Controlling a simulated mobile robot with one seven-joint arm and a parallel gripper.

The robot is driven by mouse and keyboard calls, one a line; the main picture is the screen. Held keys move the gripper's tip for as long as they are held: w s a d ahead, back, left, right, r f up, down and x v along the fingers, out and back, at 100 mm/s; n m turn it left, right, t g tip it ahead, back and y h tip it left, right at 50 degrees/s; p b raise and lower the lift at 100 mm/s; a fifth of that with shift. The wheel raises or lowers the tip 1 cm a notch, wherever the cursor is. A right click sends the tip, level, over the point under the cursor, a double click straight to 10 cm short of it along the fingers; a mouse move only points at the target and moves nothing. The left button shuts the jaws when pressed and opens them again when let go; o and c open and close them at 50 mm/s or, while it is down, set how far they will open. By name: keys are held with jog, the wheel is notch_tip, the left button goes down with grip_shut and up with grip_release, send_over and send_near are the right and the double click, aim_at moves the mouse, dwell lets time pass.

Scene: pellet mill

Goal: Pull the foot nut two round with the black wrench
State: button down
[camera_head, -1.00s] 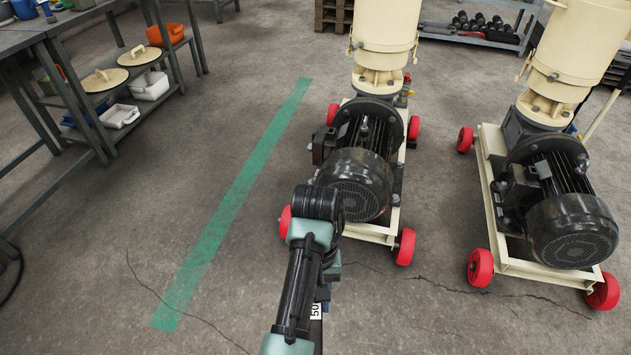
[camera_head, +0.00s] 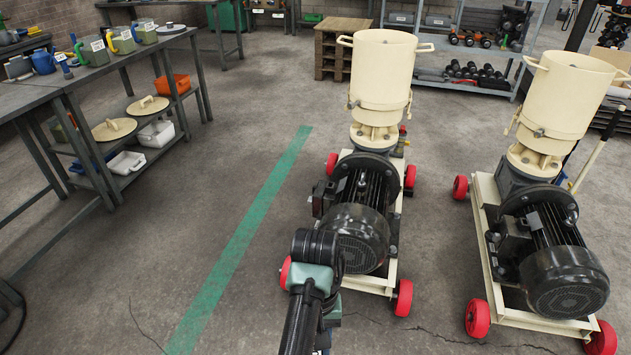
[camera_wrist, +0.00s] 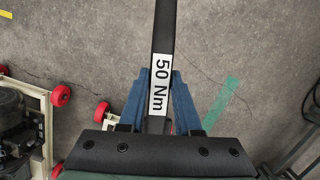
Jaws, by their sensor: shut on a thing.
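My gripper (camera_wrist: 160,105) shows in the wrist view with its blue fingers shut on a black wrench (camera_wrist: 164,30). The wrench carries a white label (camera_wrist: 160,92) reading "50 Nm" and runs up out of the top of that view, so its far end is hidden. In the head view my arm covers the gripper and the wrench. The nearer pellet mill (camera_head: 380,85) stands just beyond my arm, with its black motor (camera_head: 356,237) facing me. I cannot make out foot nut two in either view.
A second pellet mill (camera_head: 567,105) stands to the right on red wheels. A workbench (camera_head: 75,80) with jugs and a lower shelf stands at the left. A pallet stack (camera_head: 335,50) and a rack (camera_head: 465,75) are at the back. The floor around the green line (camera_head: 240,235) is clear.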

notch_tip(320, 180, up, 9)
jog(key=p, duration=0.7)
jog(key=shift+r, duration=0.1)
jog(key=shift+w, duration=0.15)
